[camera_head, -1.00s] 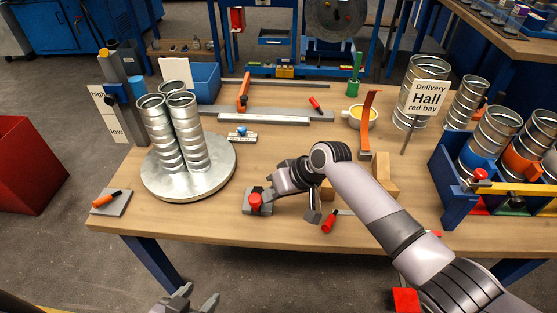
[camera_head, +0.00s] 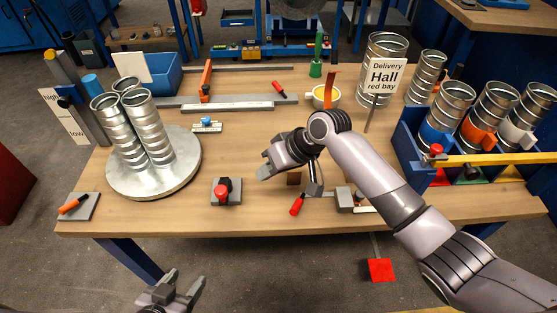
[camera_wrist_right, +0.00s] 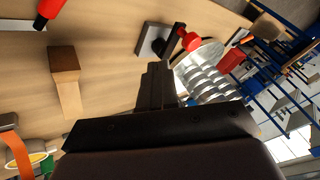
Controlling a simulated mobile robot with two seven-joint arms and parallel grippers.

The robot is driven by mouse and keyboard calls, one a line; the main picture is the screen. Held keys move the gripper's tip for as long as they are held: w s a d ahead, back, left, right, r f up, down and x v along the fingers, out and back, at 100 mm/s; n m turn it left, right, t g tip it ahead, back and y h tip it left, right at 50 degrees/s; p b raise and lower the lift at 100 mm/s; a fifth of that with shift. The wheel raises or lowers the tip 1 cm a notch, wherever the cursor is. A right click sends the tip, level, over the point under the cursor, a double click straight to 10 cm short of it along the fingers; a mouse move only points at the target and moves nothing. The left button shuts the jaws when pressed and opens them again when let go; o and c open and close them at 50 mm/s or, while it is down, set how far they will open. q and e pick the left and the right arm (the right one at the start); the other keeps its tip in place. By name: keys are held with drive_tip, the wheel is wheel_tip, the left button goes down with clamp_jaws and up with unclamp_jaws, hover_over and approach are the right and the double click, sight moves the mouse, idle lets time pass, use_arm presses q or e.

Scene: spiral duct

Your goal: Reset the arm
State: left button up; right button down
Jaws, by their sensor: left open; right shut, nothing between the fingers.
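My right arm reaches in from the right. My left gripper (camera_head: 171,287) is open and empty, low at the bottom edge of the head view, in front of the table.
Shiny spiral ducts (camera_head: 148,130) stand on a round metal turntable (camera_head: 185,175) at left. A blue bin (camera_head: 408,160) with ducts stands at right.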

drive_tip(key=shift+v, duration=2.05)
drive_tip(key=shift+s, duration=0.15)
